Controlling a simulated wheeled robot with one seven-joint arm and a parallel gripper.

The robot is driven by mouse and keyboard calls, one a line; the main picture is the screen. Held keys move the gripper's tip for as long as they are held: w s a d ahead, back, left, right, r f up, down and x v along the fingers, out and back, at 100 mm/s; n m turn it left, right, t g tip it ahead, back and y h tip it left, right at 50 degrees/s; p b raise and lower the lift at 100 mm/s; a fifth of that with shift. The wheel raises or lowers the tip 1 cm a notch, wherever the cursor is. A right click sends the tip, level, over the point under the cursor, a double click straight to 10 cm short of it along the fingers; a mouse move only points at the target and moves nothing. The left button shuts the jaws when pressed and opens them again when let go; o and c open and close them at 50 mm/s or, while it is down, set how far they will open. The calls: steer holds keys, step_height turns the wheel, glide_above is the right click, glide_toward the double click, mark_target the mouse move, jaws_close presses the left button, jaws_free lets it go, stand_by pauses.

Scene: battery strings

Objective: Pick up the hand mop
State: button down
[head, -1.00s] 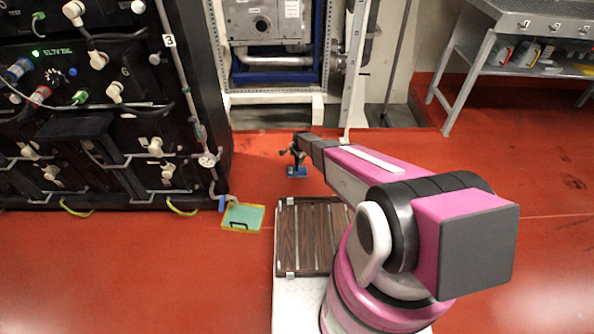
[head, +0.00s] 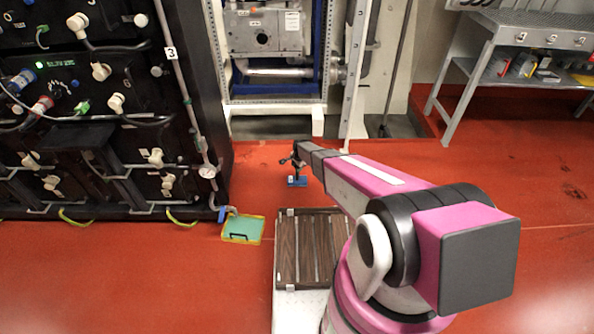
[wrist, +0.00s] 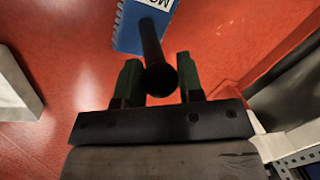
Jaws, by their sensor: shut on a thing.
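The hand mop has a blue head (head: 297,181) with a pale label and a black upright handle. In the wrist view its handle (wrist: 153,48) points at the camera, with the blue head (wrist: 128,27) beyond it near the top edge. My gripper (head: 297,160) is above the head, at the handle. In the wrist view my gripper's two green-and-black fingers (wrist: 160,82) stand on either side of the handle's end and are shut on it. Whether the mop head touches the red floor is hard to tell.
A dark battery rack (head: 110,110) stands at left. A yellow tray with a green inside (head: 257,230) lies on the floor near its corner. A slatted brown board (head: 313,250) is at front centre. A metal workbench (head: 483,70) stands back right. Red floor is clear around the mop.

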steer(key=r, duration=0.3)
steer(key=shift+s+a, duration=0.1)
steer(key=shift+s, duration=0.1)
steer(key=s+a+r, duration=0.5)
steer(key=a+r, duration=0.1)
steer(key=a, duration=0.3)
steer(key=shift+s+a+r, duration=0.2)
steer(key=shift+s+a, duration=0.15)
steer(key=c, duration=1.6)
jaws_free()
steer(key=shift+r, duration=0.1)
